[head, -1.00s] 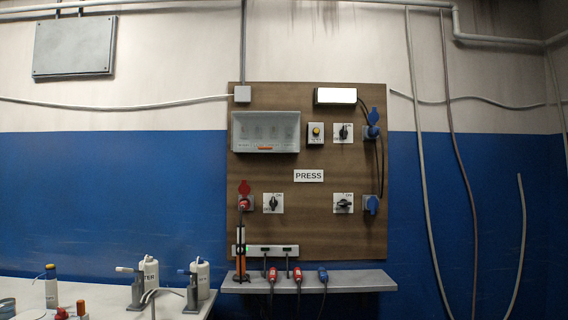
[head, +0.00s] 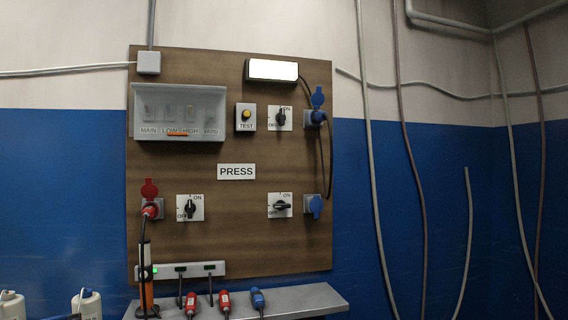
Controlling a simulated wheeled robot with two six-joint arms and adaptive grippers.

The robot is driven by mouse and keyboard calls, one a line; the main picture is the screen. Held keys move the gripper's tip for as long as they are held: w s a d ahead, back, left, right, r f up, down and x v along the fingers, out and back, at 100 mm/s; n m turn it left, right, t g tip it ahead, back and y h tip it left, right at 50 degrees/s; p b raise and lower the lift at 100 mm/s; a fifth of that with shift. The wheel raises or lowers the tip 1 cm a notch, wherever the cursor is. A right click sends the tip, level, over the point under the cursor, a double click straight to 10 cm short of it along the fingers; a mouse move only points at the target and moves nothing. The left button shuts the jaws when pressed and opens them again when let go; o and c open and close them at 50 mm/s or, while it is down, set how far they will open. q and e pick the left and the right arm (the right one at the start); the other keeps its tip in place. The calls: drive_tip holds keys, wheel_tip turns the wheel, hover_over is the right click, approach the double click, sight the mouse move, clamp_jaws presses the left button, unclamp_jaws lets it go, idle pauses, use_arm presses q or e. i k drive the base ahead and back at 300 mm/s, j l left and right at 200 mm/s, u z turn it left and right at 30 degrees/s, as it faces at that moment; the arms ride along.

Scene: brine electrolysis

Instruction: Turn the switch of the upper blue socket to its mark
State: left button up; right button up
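The upper blue socket (head: 316,115) is at the upper right of the wooden board, its blue lid raised and a plug with a dark cable in it. Its switch (head: 280,118) is a black knob on a white plate to the left of the socket, with ON and OFF printed on it. The knob looks close to upright; its exact setting is too small to tell. Neither of my grippers is in view.
The board (head: 240,240) also carries a lower blue socket (head: 313,206) with its switch (head: 281,206), a red socket (head: 150,208) with its switch (head: 189,208), a TEST button (head: 246,116) and a clear-covered breaker box (head: 178,112).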

sight(280, 117)
drive_tip(key=i+z, duration=0.2)
drive_tip(key=z, duration=0.15)
drive_tip(key=i+j+z, duration=0.15)
drive_tip(key=z, duration=0.15)
drive_tip(key=i+j+z, duration=0.15)
drive_tip(key=z, duration=0.2)
drive_tip(key=i, duration=0.05)
